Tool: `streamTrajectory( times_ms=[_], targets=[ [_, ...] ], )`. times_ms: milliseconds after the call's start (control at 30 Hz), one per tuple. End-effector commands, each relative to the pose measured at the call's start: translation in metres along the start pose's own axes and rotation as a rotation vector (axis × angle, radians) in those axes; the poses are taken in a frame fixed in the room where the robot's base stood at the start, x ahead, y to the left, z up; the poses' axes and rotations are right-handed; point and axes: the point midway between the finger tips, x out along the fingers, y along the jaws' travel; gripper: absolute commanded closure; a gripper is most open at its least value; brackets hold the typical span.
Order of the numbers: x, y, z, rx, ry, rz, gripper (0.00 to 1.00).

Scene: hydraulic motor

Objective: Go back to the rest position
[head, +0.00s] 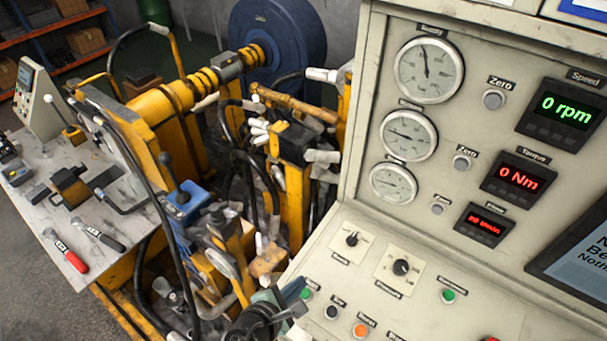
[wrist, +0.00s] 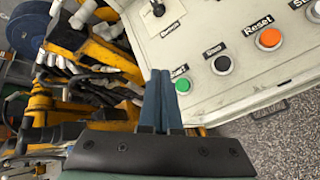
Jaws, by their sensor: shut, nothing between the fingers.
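My gripper (head: 293,291) is at the bottom centre of the head view, just left of the control panel's lower left corner. In the wrist view its two blue-grey fingers (wrist: 160,78) are together, with nothing held between them. The green Start button (wrist: 182,86) is just right of the fingertips in the wrist view. In the head view the green button (head: 306,294) is close to the gripper. I cannot tell whether the fingertips touch the panel.
The sloped control panel (head: 330,268) bears dials, knobs and buttons, including a black Stop button (wrist: 221,65) and an orange Reset button (wrist: 268,39). Yellow machinery with hoses (head: 295,190) stands close behind. A workbench (head: 85,235) with tools is at left.

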Motion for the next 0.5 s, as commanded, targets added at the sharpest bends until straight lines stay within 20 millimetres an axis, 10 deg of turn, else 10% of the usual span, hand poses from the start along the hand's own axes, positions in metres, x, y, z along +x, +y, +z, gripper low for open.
streamTrajectory(
  times_ms=[233,500],
  targets=[
    [0.001,0.016,0.005,0.074,0.007,0.031,1.00],
    [-0.033,0.168,0.084,0.804,0.157,0.371,1.00]
  ],
)
